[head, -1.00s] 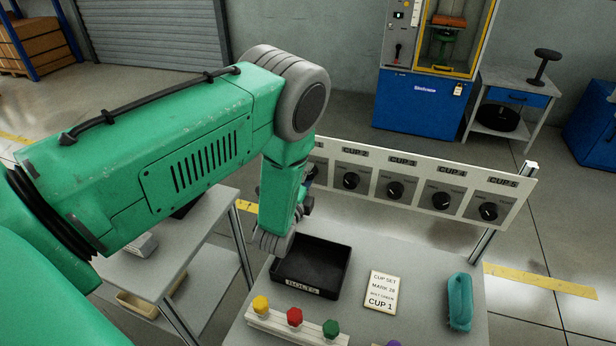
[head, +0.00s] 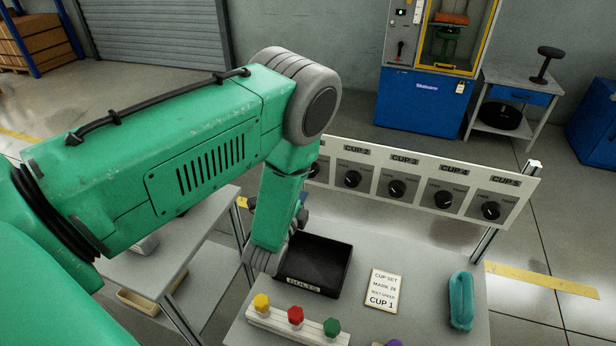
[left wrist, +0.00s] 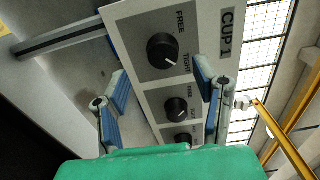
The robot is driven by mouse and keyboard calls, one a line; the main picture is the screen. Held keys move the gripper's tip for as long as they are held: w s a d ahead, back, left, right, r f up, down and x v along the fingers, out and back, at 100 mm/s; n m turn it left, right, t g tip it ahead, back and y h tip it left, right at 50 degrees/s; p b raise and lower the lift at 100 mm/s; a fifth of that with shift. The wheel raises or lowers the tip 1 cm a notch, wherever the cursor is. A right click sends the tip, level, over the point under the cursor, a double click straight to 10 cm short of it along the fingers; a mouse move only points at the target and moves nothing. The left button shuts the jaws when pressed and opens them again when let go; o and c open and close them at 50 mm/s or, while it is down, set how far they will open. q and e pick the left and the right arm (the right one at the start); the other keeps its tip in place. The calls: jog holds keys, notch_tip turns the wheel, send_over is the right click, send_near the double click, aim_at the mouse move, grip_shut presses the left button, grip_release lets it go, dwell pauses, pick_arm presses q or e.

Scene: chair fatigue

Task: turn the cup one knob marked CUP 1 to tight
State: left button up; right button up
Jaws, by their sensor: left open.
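The CUP 1 knob (left wrist: 163,52) is a round black dial on a grey plate, with FREE and TIGHT printed beside it. In the left wrist view its white mark points down and right, toward the TIGHT side. My left gripper (left wrist: 160,72) is open, its blue-grey fingers spread on either side of the picture in front of the panel, with the knob seen between them and not gripped. In the head view my arm hides most of the left gripper and the CUP 1 end of the knob panel (head: 428,203). My right gripper is not in view.
Several similar knobs continue along the panel to CUP 5 (head: 490,210). On the table are a black bolts tray (head: 316,262), a card reading CUP 1 (head: 383,290), a teal object (head: 461,300) and a rack with coloured bolts (head: 295,316). The arm hangs close to the tray's left side.

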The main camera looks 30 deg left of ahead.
pick_arm(q)
jog(key=v, duration=0.7)
dwell(0.4)
